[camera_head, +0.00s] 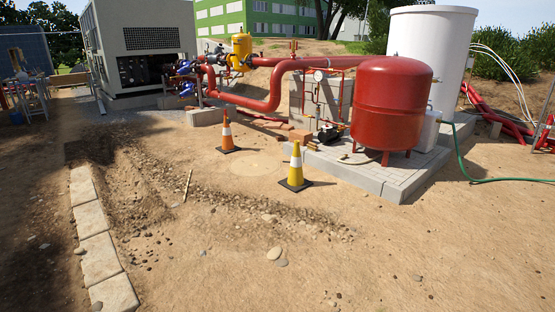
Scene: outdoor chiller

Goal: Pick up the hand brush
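I cannot make out a hand brush for certain. A small dark object (328,135) lies on the paved slab (400,178), left of the red tank; it is too small to tell what it is. A thin, pale wooden stick (187,185) stands or leans in the gravelly trench on the left; no bristles show on it. My gripper is not in view.
An orange cone (226,132) and a yellow cone (296,165) stand on the dirt. A red tank (391,105) is on the slab. A green hose (463,165) runs right. Kerb stones (100,258) line the left. The front right dirt is open, with scattered stones.

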